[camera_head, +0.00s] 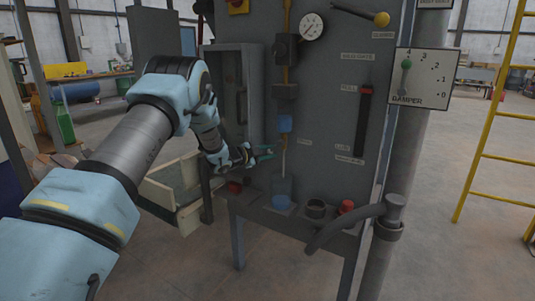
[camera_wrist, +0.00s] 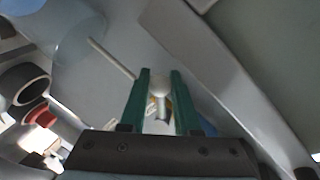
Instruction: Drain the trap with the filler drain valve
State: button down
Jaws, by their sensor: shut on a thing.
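My gripper (camera_head: 268,152) reaches in front of the grey filler panel, just below the small blue trap bowl (camera_head: 284,124). In the wrist view its two green fingers (camera_wrist: 160,78) are closed around a pale rounded knob (camera_wrist: 160,84), which appears to be the drain valve. The valve is too small to make out in the head view. A thin pale tube (camera_head: 284,160) hangs below the bowl toward a clear bluish cup (camera_head: 281,192) on the shelf. The tube also shows in the wrist view (camera_wrist: 112,60). I cannot tell whether liquid is flowing.
A black round holder (camera_head: 315,208) and a red cap (camera_head: 346,206) stand on the shelf right of the cup. A thick dark pipe (camera_head: 345,226) curves at the front right. An open cabinet (camera_head: 237,95) is left of the panel. A gauge (camera_head: 312,27) sits above.

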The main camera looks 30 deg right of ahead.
jog(key=n+b, duration=0.1)
jog(key=s+f+n+h, duration=0.1)
jog(key=n+b, duration=0.1)
jog(key=n, duration=0.1)
jog(key=shift+s+d+f+g+b, duration=0.3)
jog(key=shift+d+f, duration=0.1)
jog(key=shift+s+d+f+n+h+b, duration=0.15)
jog(key=shift+s+n+h+b, duration=0.15)
jog(key=shift+n, duration=0.25)
jog(key=shift+s+d+r+n+h+b, duration=0.1)
jog(key=shift+s+d+n+h+b, duration=0.2)
jog(key=shift+n, duration=0.3)
jog(key=shift+s+d+f+n+h+b, duration=0.1)
jog(key=shift+s+n+h+b, duration=0.15)
jog(key=shift+n+b, duration=0.25)
jog(key=c, duration=0.6)
grip_release()
jog(key=a, duration=0.3)
jog(key=s+a, duration=0.1)
jog(key=a, duration=0.3)
jog(key=s+a+b, duration=0.1)
jog(key=a, duration=0.2)
jog(key=shift+s+a+f, duration=0.1)
jog(key=shift+s+a, duration=0.05)
jog(key=shift+a, duration=0.15)
